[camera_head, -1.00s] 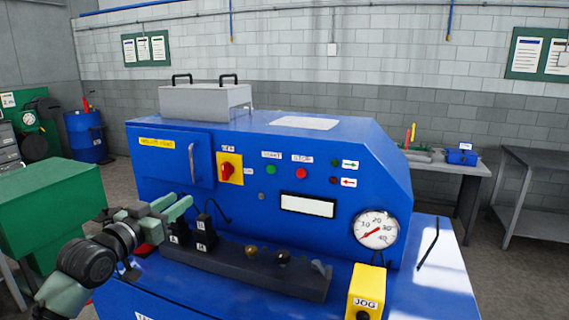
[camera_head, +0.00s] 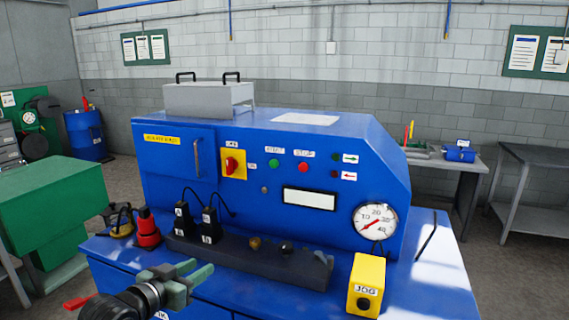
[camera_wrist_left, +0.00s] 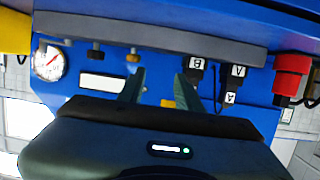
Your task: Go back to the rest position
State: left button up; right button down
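My left gripper (camera_head: 193,271) is in front of the blue machine (camera_head: 330,155), lower left of the middle in the head view. In the left wrist view its two fingers (camera_wrist_left: 160,88) stand apart with nothing between them. It is clear of the dark rail (camera_head: 235,262) on the machine's ledge. Two black plugs marked A (camera_head: 182,222) and B (camera_head: 210,228) stand at the left end of the rail, with cables behind them. My right gripper is in neither view.
A red bottle-shaped item (camera_head: 147,230) and a yellow-black item (camera_head: 121,222) stand on the ledge's left. A yellow JOG box (camera_head: 367,283) stands at its front right. A pressure gauge (camera_head: 375,221) is on the panel. A green cabinet (camera_head: 50,205) is at left.

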pick_arm(q)
jog(key=s+d+f+g+y, duration=0.25)
jog(key=s+f+g, duration=0.25)
jog(key=s+f, duration=1.1)
jog(key=s+a+f+n+g+y, duration=0.1)
jog(key=s+f+g, duration=0.25)
jog(key=s, duration=0.75)
jog(key=s+a+f+n+g+y, duration=0.15)
jog(key=s+f, duration=0.25)
jog(key=s, duration=0.7)
notch_tip(320, 180, down, 29)
jog(key=s+g+b, duration=0.1)
jog(key=s+b, duration=0.1)
jog(key=s+a+f+g+b, duration=0.1)
jog(key=s+a+f+b, duration=0.1)
jog(key=s+f, duration=1.4)
jog(key=shift+a+f+g, duration=0.25)
jog(key=shift+a+g, duration=0.05)
jog(key=shift+a, duration=0.15)
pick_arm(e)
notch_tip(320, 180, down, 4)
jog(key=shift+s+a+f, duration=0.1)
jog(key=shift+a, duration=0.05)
pick_arm(q)
jog(key=shift+m, duration=0.25)
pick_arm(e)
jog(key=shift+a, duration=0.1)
